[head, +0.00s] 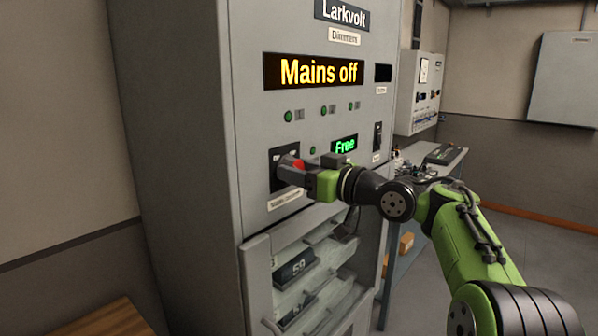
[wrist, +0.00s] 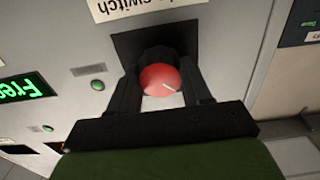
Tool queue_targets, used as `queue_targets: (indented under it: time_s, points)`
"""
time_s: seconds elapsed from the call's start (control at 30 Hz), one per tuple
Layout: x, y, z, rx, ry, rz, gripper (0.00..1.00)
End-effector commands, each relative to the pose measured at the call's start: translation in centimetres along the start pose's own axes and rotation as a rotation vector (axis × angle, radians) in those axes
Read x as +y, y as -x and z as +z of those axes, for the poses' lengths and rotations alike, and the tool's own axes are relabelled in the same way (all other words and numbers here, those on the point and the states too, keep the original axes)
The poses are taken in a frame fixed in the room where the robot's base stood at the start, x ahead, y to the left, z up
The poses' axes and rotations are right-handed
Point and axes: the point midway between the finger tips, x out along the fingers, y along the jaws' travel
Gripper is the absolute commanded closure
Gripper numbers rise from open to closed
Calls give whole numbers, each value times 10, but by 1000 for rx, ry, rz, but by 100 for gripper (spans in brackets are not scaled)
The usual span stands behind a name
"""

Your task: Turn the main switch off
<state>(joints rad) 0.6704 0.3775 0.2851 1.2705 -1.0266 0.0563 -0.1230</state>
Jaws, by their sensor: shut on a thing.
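The main switch is a red round knob (wrist: 160,80) on a black plate on the cabinet front. In the head view a small red part of the knob (head: 299,164) shows beside the fingers, with the black plate (head: 277,173) behind it. My gripper (wrist: 162,84) has its two dark fingers on either side of the knob and is shut on it. In the head view my gripper (head: 290,169) reaches the plate from the right. A white line on the knob slants in the wrist view. The amber display (head: 313,71) above reads "Mains off".
The grey Larkvolt cabinet (head: 190,130) fills the middle. A green "Free" display (head: 344,146) and a rocker switch (head: 377,136) are right of the knob. An open compartment with trays (head: 300,267) lies below. A bench (head: 446,160) stands behind at the right.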

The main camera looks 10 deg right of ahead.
Motion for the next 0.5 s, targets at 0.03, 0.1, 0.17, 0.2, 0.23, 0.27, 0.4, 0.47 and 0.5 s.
queue_targets:
  time_s: [0.03, 0.1, 0.17, 0.2, 0.23, 0.27, 0.4, 0.47, 0.5]
  points:
    - [0, 0, 2, -5, 0, 0, 50]
    - [0, 0, 2, -4, -1, 0, 39]
    - [0, 0, 1, -3, -1, 0, 30]
    - [0, 0, 1, -3, -1, 0, 26]
    - [0, 0, 1, -3, 0, 0, 26]
    - [0, 0, 1, -2, 0, 0, 26]
    - [0, 0, 0, -1, 0, 0, 26]
    - [0, 1, 0, -1, 0, 1, 26]
    - [0, 4, 0, -1, 0, 1, 26]
